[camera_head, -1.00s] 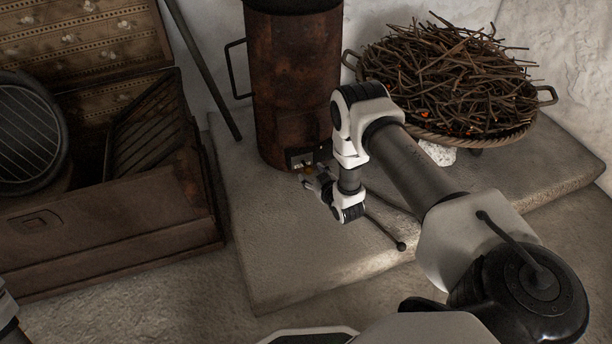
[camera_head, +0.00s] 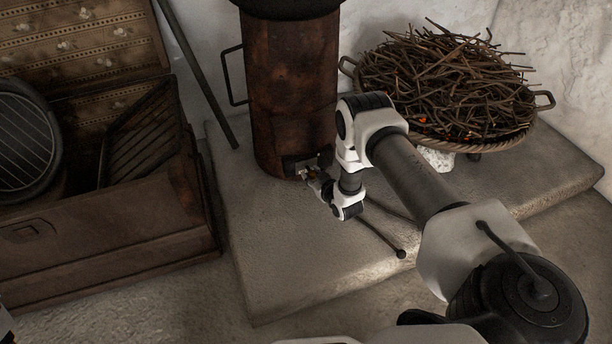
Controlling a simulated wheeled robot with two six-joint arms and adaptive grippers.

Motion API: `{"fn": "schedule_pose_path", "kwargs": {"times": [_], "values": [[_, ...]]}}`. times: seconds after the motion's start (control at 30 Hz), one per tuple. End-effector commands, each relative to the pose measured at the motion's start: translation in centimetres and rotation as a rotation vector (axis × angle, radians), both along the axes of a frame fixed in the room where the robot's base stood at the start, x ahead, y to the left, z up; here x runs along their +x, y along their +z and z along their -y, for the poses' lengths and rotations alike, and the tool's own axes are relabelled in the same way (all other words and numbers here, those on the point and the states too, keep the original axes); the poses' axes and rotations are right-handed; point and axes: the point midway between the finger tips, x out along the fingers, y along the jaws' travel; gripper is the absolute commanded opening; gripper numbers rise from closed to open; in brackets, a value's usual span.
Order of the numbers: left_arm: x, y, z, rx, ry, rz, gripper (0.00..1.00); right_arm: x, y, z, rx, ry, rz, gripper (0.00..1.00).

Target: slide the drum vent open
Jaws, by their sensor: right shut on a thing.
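A rusty drum (camera_head: 290,90) stands upright on the stone slab. Its dark vent (camera_head: 291,166) is low on the drum's front. My right gripper (camera_head: 312,172) is at the vent, shut on a small part of it, mostly hidden by the fingers and wrist. How far the vent is open cannot be made out at this size. My left gripper is not in view.
A basket of twigs (camera_head: 447,85) with small orange glows stands right of the drum, behind my right arm. A thin dark rod (camera_head: 385,238) lies on the slab (camera_head: 285,270). An open wooden chest (camera_head: 110,240) holding grilles stands at left. A pole (camera_head: 196,75) leans beside the drum.

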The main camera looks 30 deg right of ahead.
Motion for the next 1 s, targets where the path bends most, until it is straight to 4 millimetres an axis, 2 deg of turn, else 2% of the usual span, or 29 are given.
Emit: {"fn": "schedule_pose_path", "kwargs": {"times": [0.03,0.1,0.2,0.5,0.53,0.6,0.87,1.0], "values": [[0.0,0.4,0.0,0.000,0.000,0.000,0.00,-0.3,0.3,1.3,-0.002,-0.005,0.002,0.00],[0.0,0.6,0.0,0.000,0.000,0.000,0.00,-0.6,0.2,2.6,-0.002,-0.005,0.002,0.00],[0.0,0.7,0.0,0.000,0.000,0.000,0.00,-0.8,0.2,3.7,-0.002,-0.003,0.003,0.00],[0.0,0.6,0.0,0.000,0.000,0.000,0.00,-0.9,0.1,4.1,-0.002,-0.006,0.003,0.00],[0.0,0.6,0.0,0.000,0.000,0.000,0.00,-0.9,0.1,4.2,-0.002,-0.006,0.003,0.40],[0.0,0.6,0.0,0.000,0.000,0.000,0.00,-0.9,0.1,4.1,-0.002,-0.006,0.003,0.59],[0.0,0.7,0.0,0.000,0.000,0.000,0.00,-1.0,0.1,4.0,-0.001,-0.003,0.001,0.59],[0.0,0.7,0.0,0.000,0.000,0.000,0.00,-1.9,0.4,4.0,-0.001,-0.004,-0.001,0.59]]}}
